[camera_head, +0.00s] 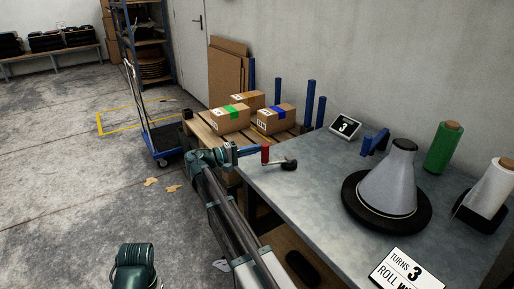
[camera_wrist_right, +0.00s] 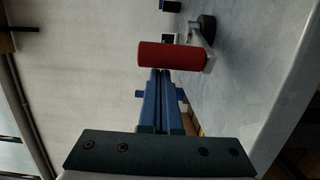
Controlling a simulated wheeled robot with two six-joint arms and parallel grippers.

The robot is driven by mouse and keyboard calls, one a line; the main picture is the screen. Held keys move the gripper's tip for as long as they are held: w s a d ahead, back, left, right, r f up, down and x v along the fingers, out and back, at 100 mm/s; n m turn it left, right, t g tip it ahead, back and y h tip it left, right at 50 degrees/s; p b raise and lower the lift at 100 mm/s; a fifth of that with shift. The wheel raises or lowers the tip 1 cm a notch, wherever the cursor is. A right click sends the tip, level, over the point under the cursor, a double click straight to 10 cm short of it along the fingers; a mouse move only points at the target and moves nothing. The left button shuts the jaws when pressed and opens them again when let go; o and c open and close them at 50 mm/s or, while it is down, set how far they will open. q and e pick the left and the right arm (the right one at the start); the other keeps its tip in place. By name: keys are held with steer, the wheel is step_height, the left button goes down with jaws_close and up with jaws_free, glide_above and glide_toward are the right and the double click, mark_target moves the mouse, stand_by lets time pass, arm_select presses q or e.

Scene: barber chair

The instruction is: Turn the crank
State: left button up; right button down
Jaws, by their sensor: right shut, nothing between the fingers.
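The crank has a red grip (camera_head: 265,153) and a short arm with a dark hub (camera_head: 287,164) at the near left edge of the grey table. In the right wrist view the red grip (camera_wrist_right: 170,55) lies crosswise just beyond my fingertips, with the dark hub (camera_wrist_right: 208,28) behind it to the right. My right gripper (camera_head: 255,150) is shut and empty. Its blue fingers (camera_wrist_right: 160,74) are together, with their tips at or very close to the grip; I cannot tell whether they touch. My left gripper is not in view.
On the table (camera_head: 300,190) stand a grey cone (camera_head: 390,185) on a black disc, a green roll (camera_head: 443,148), a white roll (camera_head: 489,188), a small "3" sign (camera_head: 345,127) and a "TURNS 3" card (camera_head: 405,272). Boxes (camera_head: 230,118) sit on a pallet behind my right arm.

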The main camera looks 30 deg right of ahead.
mark_target(264, 153)
steer(key=s+n+t, duration=0.1)
steer(key=t, duration=0.1)
steer(key=s+a+n+t, duration=0.1)
steer(key=s+t, duration=0.1)
steer(key=shift+s+n, duration=0.25)
steer(key=shift+n, duration=0.15)
steer(key=shift+s+a+t, duration=0.15)
steer(key=shift+s+t, duration=0.15)
steer(key=shift+s, duration=0.2)
steer(key=shift+w, duration=0.5)
steer(key=w, duration=0.3)
steer(key=shift+w, duration=0.1)
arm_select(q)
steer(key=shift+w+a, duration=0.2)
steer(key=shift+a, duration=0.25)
arm_select(e)
steer(key=s+a, duration=0.4)
steer(key=a, duration=0.5)
steer(key=shift+a, duration=0.25)
